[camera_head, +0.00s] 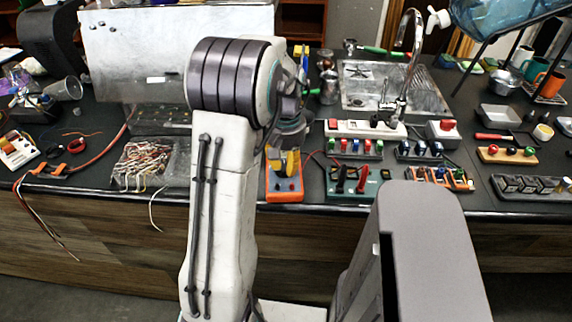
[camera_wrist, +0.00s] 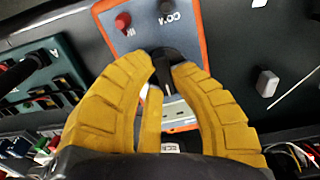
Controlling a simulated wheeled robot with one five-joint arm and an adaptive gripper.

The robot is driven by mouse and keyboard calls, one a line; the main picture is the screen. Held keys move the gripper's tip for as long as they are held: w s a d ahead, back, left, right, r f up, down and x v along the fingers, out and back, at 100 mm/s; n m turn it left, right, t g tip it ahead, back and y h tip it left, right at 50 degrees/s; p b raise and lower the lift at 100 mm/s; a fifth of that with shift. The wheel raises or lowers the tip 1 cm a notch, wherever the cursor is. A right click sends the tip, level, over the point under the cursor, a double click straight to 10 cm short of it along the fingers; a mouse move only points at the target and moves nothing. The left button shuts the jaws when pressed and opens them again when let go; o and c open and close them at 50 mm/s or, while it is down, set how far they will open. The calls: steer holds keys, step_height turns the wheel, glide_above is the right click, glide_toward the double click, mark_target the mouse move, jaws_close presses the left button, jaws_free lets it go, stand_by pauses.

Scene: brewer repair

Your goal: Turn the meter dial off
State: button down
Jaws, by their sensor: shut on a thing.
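The meter (camera_head: 285,195) is an orange-edged box with a grey-blue face near the front edge of the bench. It also shows in the wrist view (camera_wrist: 146,14), with a red and a dark jack on its face. Its black dial (camera_wrist: 166,55) lies between the yellow fingertips of my gripper (camera_wrist: 168,70). My gripper is shut on the dial; in the head view the yellow fingers (camera_head: 284,163) reach down onto the meter. The fingers hide part of the dial and the lower face, so I cannot read the dial's setting.
A green terminal board (camera_head: 353,183) stands close right of the meter, and it shows at left in the wrist view. A bag of wires (camera_head: 147,163) lies to the left. Small circuit boards, a power strip (camera_head: 365,130) and a sink (camera_head: 425,95) crowd the right and back.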

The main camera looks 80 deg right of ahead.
mark_target(284, 164)
steer(key=n, duration=0.6)
steer(key=shift+w+d+n, duration=0.1)
steer(key=shift+n, duration=0.2)
steer(key=n, duration=0.5)
steer(key=shift+w+n, duration=0.15)
steer(key=shift+n, duration=0.25)
steer(key=shift+f, duration=0.1)
steer(key=c, duration=1.1)
jaws_free()
steer(key=shift+o, duration=0.2)
steer(key=shift+d, duration=0.1)
step_height(284, 164, up, 12)
